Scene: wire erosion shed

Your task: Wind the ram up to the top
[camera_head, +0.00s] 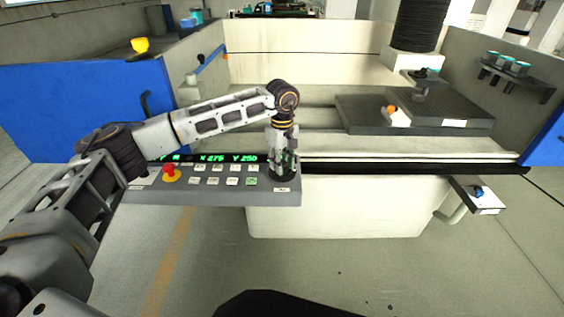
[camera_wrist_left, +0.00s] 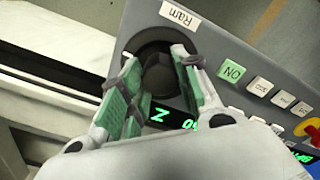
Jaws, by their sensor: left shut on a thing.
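My left gripper (camera_head: 283,166) reaches down to the right end of the grey control panel (camera_head: 225,198). Its fingers (camera_wrist_left: 156,66) are shut on the round dark knob (camera_wrist_left: 152,47) beside the "Ram" label (camera_wrist_left: 180,15). In the head view the gripper mostly hides this knob. The panel's green display (camera_head: 228,158) reads X 275 and Y 250. The wrist view shows a Z and part of its reading, cut off by the gripper. The ram, with black bellows (camera_head: 420,24), hangs at upper right over a dark workplate (camera_head: 465,110). My right gripper is out of view.
A red stop button (camera_head: 171,172) and several white keys sit left of the knob, with a green ON key (camera_wrist_left: 231,71) close by. Blue doors (camera_head: 65,108) flank the machine. A small shelf (camera_head: 488,208) juts out at the right. Floor in front is mostly clear.

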